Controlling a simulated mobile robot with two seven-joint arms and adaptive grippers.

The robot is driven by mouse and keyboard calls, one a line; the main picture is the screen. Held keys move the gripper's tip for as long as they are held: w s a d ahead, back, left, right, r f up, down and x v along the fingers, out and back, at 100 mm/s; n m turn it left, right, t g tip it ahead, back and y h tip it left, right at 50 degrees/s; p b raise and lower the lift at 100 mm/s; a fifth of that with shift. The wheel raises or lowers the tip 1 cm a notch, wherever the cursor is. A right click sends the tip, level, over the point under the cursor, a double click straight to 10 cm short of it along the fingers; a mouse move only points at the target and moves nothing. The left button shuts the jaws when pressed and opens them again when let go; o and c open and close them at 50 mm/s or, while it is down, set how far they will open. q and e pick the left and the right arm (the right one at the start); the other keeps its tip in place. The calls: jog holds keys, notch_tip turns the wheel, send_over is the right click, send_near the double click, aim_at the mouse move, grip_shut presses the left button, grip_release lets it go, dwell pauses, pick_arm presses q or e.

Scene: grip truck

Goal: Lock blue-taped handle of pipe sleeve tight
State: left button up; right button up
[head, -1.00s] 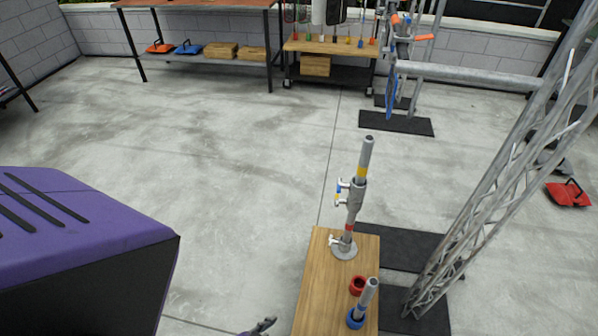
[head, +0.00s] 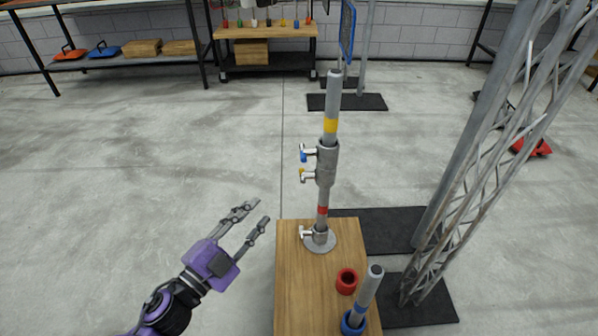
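The pipe sleeve (head: 327,163) is a grey collar around an upright pipe (head: 332,100) that has a yellow band above and a red band below. The blue-taped handle (head: 304,155) sticks out to the left near the top of the sleeve. My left gripper (head: 255,217) is open and empty, left of the pipe and lower in the picture, apart from both handles. My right gripper is not in view.
The pipe stands in a flanged base (head: 319,240) on a wooden box (head: 296,290). A red ring (head: 346,281) and a short pipe in a blue ring (head: 353,322) are nearby. A truss (head: 470,180) rises at the right. Floor at left is clear.

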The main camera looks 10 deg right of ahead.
pick_arm(q)
jog(key=w+d+r+m+g+h+b, duration=0.1)
jog(key=w+d+m+g+h+b, duration=0.3)
jog(key=w+d+m+g+b, duration=0.45)
jog(key=m+y+b, duration=0.2)
jog(key=m+b, duration=0.6)
send_near(303, 153)
jog(key=d+f, duration=0.1)
jog(key=d, duration=0.1)
jog(key=shift+g, duration=0.35)
jog(key=x, duration=0.2)
jog(key=b+x, duration=0.1)
jog(key=x, duration=0.2)
jog(key=b+x, duration=0.1)
jog(key=x, duration=0.1)
jog(key=shift+w+d, duration=0.2)
jog(key=shift+w, duration=0.3)
jog(key=shift+d+b, duration=0.15)
jog(key=shift+b, duration=0.15)
jog(key=shift+c, duration=0.2)
grip_shut()
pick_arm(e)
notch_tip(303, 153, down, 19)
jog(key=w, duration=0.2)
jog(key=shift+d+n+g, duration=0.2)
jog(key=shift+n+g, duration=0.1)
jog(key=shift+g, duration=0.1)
